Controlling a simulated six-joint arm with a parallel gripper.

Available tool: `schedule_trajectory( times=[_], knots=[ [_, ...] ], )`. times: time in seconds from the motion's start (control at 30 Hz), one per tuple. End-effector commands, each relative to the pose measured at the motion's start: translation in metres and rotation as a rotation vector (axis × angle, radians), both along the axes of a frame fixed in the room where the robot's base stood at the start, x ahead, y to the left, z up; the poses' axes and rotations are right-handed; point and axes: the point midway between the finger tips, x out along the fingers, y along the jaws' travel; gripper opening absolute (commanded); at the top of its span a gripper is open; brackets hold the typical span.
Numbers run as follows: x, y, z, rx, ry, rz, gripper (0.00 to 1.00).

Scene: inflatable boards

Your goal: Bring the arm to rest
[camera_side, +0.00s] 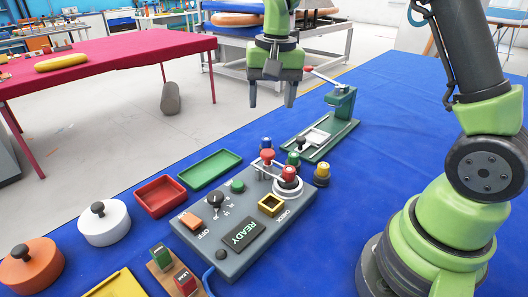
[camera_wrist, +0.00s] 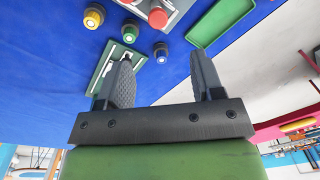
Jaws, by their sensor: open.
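My gripper (camera_side: 271,98) hangs in the air over the far side of the blue-covered table (camera_side: 400,110), pointing down. Its two dark fingers are apart with nothing between them. It is above and behind the grey control box (camera_side: 245,222), whose display reads READY, and left of the green lever press (camera_side: 325,130). In the wrist view my gripper (camera_wrist: 165,65) also shows open and empty, with the table cloth and the green tray (camera_wrist: 222,20) beyond its fingers.
Several knobs with coloured tops stand by the box, among them a yellow one (camera_side: 322,173). A red tray (camera_side: 160,196), a green tray (camera_side: 210,169), a white lidded pot (camera_side: 104,226) and an orange one (camera_side: 32,268) line the left edge.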

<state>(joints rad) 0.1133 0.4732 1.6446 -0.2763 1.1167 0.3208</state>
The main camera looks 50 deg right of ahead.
Motion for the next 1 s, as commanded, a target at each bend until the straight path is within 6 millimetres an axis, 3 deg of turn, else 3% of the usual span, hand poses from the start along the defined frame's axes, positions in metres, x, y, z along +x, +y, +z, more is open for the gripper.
schedule_trajectory(
  times=[0.03,0.2,0.4,0.6,0.7,1.0],
  knots=[
    [-0.01,0.006,0.018,0.005,-0.043,0.024,0.61],
    [-0.055,0.025,0.065,0.019,-0.187,0.122,0.61],
    [-0.116,0.044,0.096,0.028,-0.36,0.237,0.61],
    [-0.167,0.057,0.099,0.025,-0.508,0.331,0.61],
    [-0.182,0.06,0.096,0.024,-0.553,0.359,0.61],
    [-0.192,0.062,0.093,0.022,-0.586,0.381,0.61]
  ],
)
